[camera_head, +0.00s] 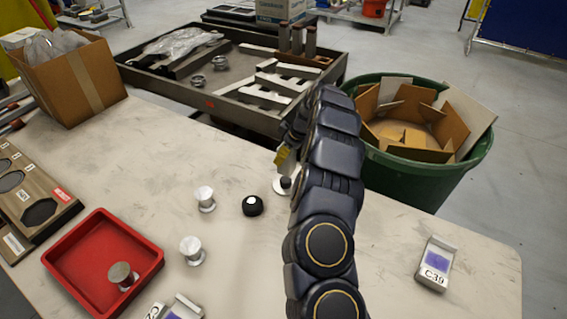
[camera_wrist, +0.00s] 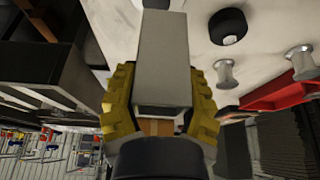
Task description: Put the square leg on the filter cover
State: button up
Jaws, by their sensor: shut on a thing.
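My gripper (camera_wrist: 160,108) is shut on a grey, square-sided bar, the square leg (camera_wrist: 162,55), with a yellow pad on either side. In the head view, my arm mostly hides the gripper (camera_head: 285,158), and only a yellow finger shows clearly. Just below it, a pale round disc with a short post (camera_head: 283,186) is on the table, partly behind my arm. I cannot tell whether the leg touches it. A black round piece with a white dot (camera_head: 252,206) sits left of it and shows in the wrist view (camera_wrist: 228,27). I cannot tell which piece is the filter cover.
Silver spool-like pieces (camera_head: 205,199) stand on the table (camera_head: 130,160). A red tray (camera_head: 70,275) holds another at front left. A wooden board with recesses (camera_head: 35,195) lies left. A block marked C39 (camera_head: 435,262) lies right. A green bin (camera_head: 405,185) stands beyond the table.

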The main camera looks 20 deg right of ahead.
jog(key=shift+w+f, duration=0.55)
jog(key=shift+f, duration=1.7)
jog(key=shift+f, duration=0.1)
jog(key=o, duration=1)
jog(key=shift+o, duration=0.2)
jog(key=v, duration=1.2)
